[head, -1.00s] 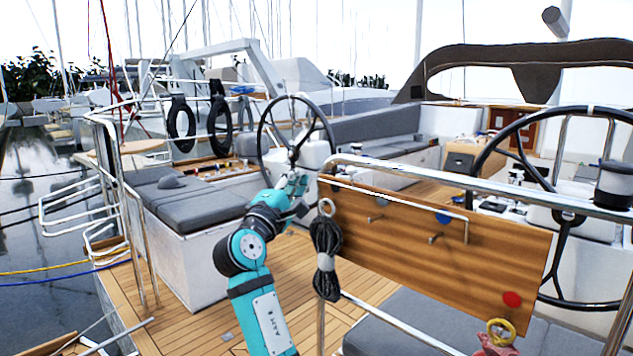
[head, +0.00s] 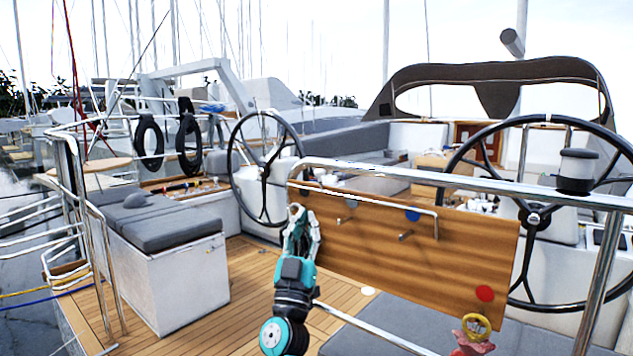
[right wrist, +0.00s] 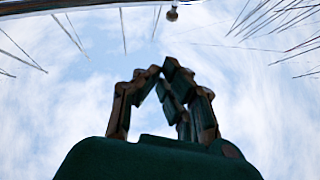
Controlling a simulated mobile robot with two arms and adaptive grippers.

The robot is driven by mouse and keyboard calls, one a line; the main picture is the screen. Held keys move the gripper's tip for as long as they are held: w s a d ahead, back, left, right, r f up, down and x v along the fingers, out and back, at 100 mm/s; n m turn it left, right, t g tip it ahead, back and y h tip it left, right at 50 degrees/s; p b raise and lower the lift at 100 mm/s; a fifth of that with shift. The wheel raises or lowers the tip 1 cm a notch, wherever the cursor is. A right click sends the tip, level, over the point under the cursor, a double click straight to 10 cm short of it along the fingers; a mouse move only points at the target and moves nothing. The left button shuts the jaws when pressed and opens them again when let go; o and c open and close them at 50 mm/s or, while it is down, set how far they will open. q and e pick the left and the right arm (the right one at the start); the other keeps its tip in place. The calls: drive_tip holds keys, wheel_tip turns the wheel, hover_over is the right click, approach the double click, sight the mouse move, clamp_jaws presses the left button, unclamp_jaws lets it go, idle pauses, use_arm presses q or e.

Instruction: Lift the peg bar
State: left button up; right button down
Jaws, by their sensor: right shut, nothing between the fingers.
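A wooden board (head: 425,260) hangs below the steel rail. It carries short metal pegs (head: 405,235). A thin metal bar (head: 385,203) runs along its upper part and bends down at its right end; I take this as the peg bar. My right gripper (head: 297,212) points up at the board's left end, just below the bar's left end. It looks shut and empty; whether it touches the board or bar I cannot tell. In the right wrist view the fingertips (right wrist: 160,70) meet against the sky, with nothing between them. My left gripper is out of view.
The steel rail (head: 480,183) crosses above the board. A steering wheel (head: 535,215) stands behind its right side, another (head: 265,165) behind its left. Open teak deck (head: 215,310) lies left of my arm.

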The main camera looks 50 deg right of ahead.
sight(320, 174)
drive_tip(key=w+d+f+p+x, duration=0.1)
drive_tip(key=p+x, duration=0.3)
drive_tip(key=x, duration=0.8)
drive_tip(key=shift+d+f, duration=0.35)
drive_tip(key=shift+f, duration=0.1)
drive_tip(key=shift+w, duration=0.1)
drive_tip(key=d+r+m+p, duration=0.1)
drive_tip(key=p, duration=0.3)
drive_tip(key=shift+w+d+r+g+y, duration=0.15)
drive_tip(key=shift+w+g+y, duration=0.05)
drive_tip(key=shift+g+y, duration=0.2)
drive_tip(key=shift+f, duration=0.25)
